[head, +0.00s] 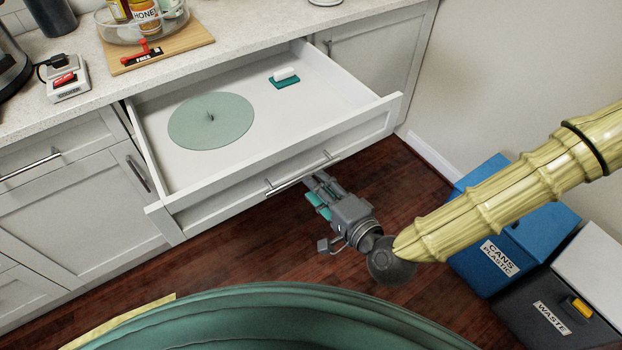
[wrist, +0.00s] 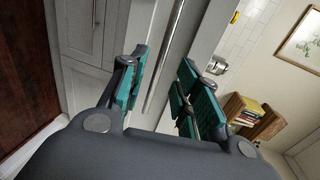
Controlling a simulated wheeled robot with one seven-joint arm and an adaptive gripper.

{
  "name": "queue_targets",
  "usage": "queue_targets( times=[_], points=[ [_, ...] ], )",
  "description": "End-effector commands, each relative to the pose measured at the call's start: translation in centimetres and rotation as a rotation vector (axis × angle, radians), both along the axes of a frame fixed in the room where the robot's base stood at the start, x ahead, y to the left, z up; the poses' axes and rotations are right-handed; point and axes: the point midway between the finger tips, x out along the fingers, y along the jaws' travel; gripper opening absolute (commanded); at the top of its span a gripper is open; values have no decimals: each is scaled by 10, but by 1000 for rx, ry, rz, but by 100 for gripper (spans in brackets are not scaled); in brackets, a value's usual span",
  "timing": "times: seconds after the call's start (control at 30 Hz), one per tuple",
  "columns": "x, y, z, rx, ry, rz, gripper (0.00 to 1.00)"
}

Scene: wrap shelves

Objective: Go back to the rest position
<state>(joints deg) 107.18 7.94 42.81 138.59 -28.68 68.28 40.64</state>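My gripper (head: 317,190) is in front of the open drawer (head: 280,182), close to its bar handle (head: 290,178). In the wrist view my gripper (wrist: 165,92) is open, with its teal finger pads apart and nothing held. The handle (wrist: 167,55) shows in the gap between the pads, and I see no contact; the exact distance is hard to tell. The drawer is pulled out and holds a round green mat (head: 211,125) and a teal and white block or brush (head: 285,78).
The counter (head: 200,68) above bears a wooden board (head: 155,55) with a glass bowl of jars. A blue bin (head: 530,225) and a dark waste bin (head: 535,310) stand on the right. Wooden floor (head: 250,260) is clear below the drawer.

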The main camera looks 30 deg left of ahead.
Motion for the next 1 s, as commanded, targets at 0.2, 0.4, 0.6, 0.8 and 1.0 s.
queue_targets(
  times=[0.2,0.4,0.6,0.8,1.0],
  points=[
    [-7,-14,3,0,1,-1,32],
    [-8,-15,3,0,1,-1,32],
    [-8,-14,3,0,1,-1,32],
    [-8,-15,1,-7,1,-1,32],
    [-15,-44,-46,-170,20,13,32]
  ],
)
